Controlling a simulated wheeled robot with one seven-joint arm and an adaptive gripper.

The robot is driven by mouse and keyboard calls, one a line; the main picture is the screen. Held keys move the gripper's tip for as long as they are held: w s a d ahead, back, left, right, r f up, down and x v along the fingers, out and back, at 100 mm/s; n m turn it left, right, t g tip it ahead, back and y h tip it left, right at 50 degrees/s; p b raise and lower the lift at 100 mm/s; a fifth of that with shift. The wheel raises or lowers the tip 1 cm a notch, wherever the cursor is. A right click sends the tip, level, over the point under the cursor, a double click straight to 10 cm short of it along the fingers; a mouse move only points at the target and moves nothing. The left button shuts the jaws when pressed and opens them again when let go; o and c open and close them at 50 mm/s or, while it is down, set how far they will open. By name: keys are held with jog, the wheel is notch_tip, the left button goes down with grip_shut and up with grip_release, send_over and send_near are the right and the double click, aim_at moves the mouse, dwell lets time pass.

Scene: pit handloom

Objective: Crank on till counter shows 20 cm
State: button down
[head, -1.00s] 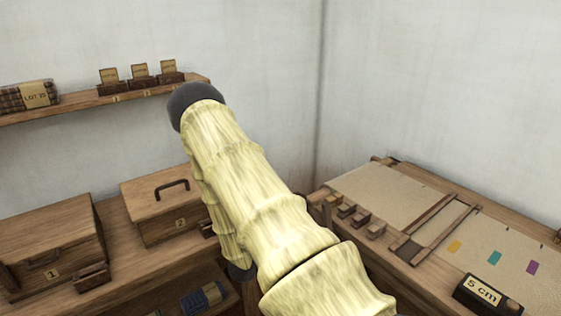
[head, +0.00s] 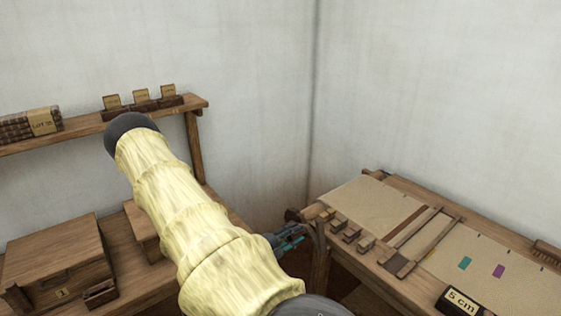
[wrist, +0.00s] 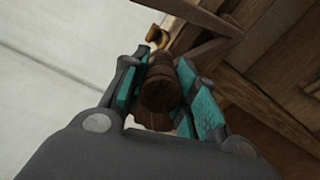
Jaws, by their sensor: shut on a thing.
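The counter (head: 460,299) is a dark block at the loom's front edge in the head view, and its label reads 5 cm. The loom's cloth (head: 352,203) is beige, with a brown band (head: 404,223) beside the wooden crossbars and teal and purple patches to their right. My gripper (head: 292,238) is at the loom's left end, partly hidden by my arm. In the wrist view my gripper (wrist: 162,97) has its teal-padded fingers shut on a brown round wooden crank handle (wrist: 162,82).
Several small wooden blocks (head: 351,233) line the loom's front edge. A box marked 1 (head: 55,262) stands on the left bench. A shelf (head: 95,126) above it holds card holders and a stacked bundle. Pale walls meet behind.

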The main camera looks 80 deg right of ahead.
jog(key=shift+w+d, duration=0.1)
dwell(0.3)
jog(key=c, duration=1.1)
grip_release()
jog(key=shift+w, duration=0.1)
jog(key=shift+w+a, duration=0.3)
jog(key=shift+a, duration=0.15)
jog(key=v, duration=1.1)
jog(key=shift+d+f, duration=0.1)
jog(key=shift+c, duration=0.2)
